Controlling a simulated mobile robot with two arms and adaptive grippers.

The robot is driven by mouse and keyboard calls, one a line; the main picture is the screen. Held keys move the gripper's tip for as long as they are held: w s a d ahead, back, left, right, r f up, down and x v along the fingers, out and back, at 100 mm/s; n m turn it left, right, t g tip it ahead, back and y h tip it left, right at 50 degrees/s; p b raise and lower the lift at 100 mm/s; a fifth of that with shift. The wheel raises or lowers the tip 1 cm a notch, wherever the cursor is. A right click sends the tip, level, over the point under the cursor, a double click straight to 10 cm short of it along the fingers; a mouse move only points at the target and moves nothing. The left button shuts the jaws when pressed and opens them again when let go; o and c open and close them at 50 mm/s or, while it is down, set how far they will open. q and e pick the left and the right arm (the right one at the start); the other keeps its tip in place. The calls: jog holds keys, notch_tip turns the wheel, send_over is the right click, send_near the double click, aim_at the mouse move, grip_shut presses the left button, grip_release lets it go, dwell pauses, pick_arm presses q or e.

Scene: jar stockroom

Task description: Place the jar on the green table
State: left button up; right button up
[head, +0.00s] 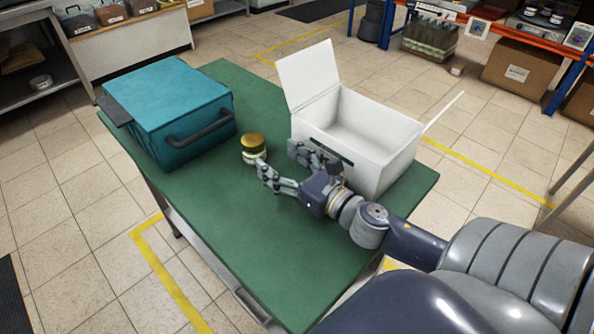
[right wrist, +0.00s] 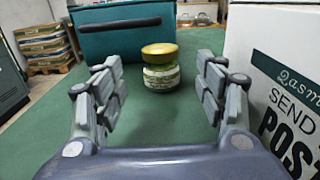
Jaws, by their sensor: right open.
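The jar (head: 254,148) has a gold lid and a green and white label. It stands upright on the green table (head: 222,232), between the teal box and the white box. In the right wrist view the jar (right wrist: 160,68) stands ahead, centred between the fingers. My right gripper (head: 277,163) is open and empty, close to the table top, with its fingers pointing toward the jar. In the right wrist view its open fingers (right wrist: 160,82) show on both sides, and the jar is beyond them. My left gripper is not in view.
A closed teal box (head: 165,95) with a dark handle stands left of the jar. An open white box (head: 375,130) stands right, close beside my right gripper. The table's front part is bare. Shelves with goods (head: 430,35) stand at the back.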

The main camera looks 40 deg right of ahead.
jog(key=s, duration=0.3)
jog(key=shift+s+d, duration=0.25)
jog(key=shift+s, duration=0.05)
jog(key=shift+s+d, duration=0.1)
jog(key=shift+s, duration=0.55)
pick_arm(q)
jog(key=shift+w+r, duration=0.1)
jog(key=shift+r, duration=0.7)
